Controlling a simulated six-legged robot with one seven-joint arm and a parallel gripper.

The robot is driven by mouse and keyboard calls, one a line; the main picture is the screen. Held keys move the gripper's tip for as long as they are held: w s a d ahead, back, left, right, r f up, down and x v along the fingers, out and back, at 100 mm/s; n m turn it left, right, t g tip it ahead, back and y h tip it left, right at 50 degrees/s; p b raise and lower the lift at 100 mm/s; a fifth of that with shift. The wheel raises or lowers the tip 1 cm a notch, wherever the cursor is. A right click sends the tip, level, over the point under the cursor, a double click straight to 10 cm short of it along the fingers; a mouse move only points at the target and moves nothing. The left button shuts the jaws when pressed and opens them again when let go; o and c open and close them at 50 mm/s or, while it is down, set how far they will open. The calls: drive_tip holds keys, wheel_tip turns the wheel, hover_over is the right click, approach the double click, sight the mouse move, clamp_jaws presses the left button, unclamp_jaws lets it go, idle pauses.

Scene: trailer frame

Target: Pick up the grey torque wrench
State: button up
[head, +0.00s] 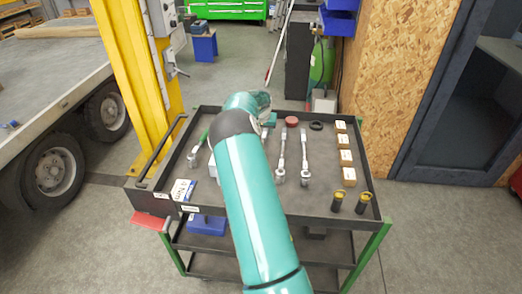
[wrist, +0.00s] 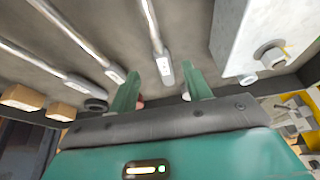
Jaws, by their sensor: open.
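Several grey metal wrenches lie on the top tray of a dark cart. In the head view one wrench (head: 280,160) and another wrench (head: 304,158) lie right of my arm. In the wrist view a grey wrench (wrist: 152,28) has its end between my fingers, and two more grey wrenches lie to its left. I cannot tell which is the torque wrench by its markings. My gripper (wrist: 161,72) is open and empty, its two green fingers on either side of that wrench end. In the head view my arm hides most of the gripper and the tray below it.
The cart tray (head: 330,192) has a raised rim. A pale grey block (wrist: 238,35) stands right of the fingers in the wrist view. Small tan boxes (head: 345,157), a black ring (head: 316,125), a red round piece (head: 292,121) and two yellow-topped black items lie on the right side.

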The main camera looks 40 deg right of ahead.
drive_tip(key=x, duration=0.5)
drive_tip(key=shift+w+a+f, duration=0.1)
drive_tip(key=shift+f, duration=0.25)
drive_tip(key=shift+c, duration=0.4)
clamp_jaws()
